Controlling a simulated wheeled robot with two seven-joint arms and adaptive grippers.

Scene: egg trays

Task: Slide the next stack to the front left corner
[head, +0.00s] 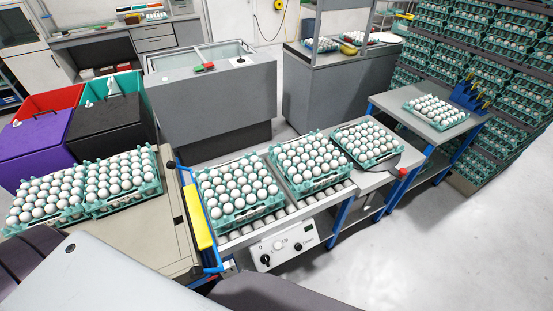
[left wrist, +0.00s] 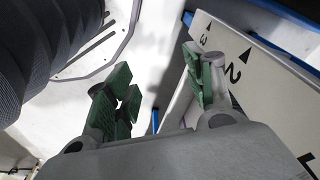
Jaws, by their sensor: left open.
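Two teal trays of white eggs stand side by side on the left table: a left stack (head: 44,196) and one next to it (head: 121,183). More egg trays stand on the roller conveyor, one near its left end (head: 237,193) and one in its middle (head: 310,163). Another tray (head: 366,144) sits right of the conveyor. My left gripper (left wrist: 158,95) shows in the left wrist view, its green-padded fingers apart with nothing between them. It is not clearly visible in the head view. My right gripper is not in view.
A yellow bar (head: 198,217) stands between the left table (head: 150,235) and the conveyor. The table's front part is bare. A control box (head: 286,243) hangs at the conveyor's front. Purple and black bins (head: 110,130) stand behind the left trays. A tall rack of egg trays stands at the right.

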